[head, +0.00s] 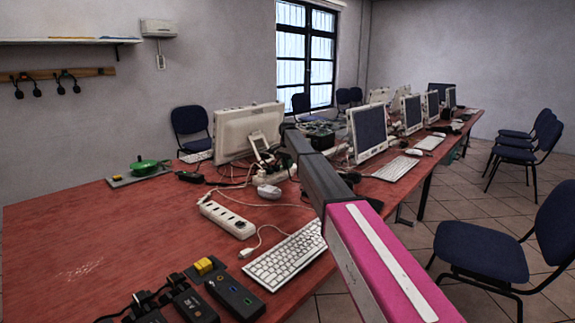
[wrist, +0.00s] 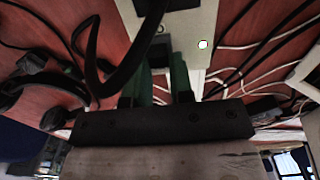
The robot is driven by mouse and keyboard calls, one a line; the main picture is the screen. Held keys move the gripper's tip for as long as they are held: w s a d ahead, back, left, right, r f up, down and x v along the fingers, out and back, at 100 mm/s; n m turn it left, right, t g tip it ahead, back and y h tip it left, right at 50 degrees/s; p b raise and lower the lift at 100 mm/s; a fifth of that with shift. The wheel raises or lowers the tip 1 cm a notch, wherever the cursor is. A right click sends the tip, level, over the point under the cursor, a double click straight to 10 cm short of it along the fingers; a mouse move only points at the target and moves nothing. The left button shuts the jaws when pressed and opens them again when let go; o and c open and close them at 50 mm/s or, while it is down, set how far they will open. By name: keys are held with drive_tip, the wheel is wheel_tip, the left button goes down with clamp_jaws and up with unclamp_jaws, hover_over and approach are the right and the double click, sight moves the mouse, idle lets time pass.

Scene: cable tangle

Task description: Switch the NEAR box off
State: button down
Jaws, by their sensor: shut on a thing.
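My gripper (wrist: 162,72) has its green fingers shut on a dark plug-like piece (wrist: 158,52), partly hidden, at a white strip or box (wrist: 205,20) with a small lit spot. A thick black cable loops in front of it. In the head view my arm reaches to the middle of the desk, where the fingers are hard to make out. No box is readably marked NEAR. A white power strip (head: 228,214) lies on the desk, and a dark box (head: 236,296) with coloured buttons and a yellow piece (head: 205,265) is at the front edge.
Black adapters (head: 190,303) lie at the front of the red desk (head: 100,235). Black and white cables crowd the wrist view. The desk's left side is mostly clear.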

drive_tip(key=shift+s+a+r+t+h, duration=0.1)
drive_tip(key=shift+s+a+t+h, duration=0.2)
drive_tip(key=shift+t+h, duration=0.4)
drive_tip(key=shift+d+t+h, duration=0.1)
drive_tip(key=shift+t+h, duration=0.3)
drive_tip(key=shift+t, duration=0.3)
drive_tip(key=c, duration=1)
unclamp_jaws()
drive_tip(key=shift+r, duration=0.1)
drive_tip(key=v, duration=1)
drive_tip(key=shift+r, duration=0.4)
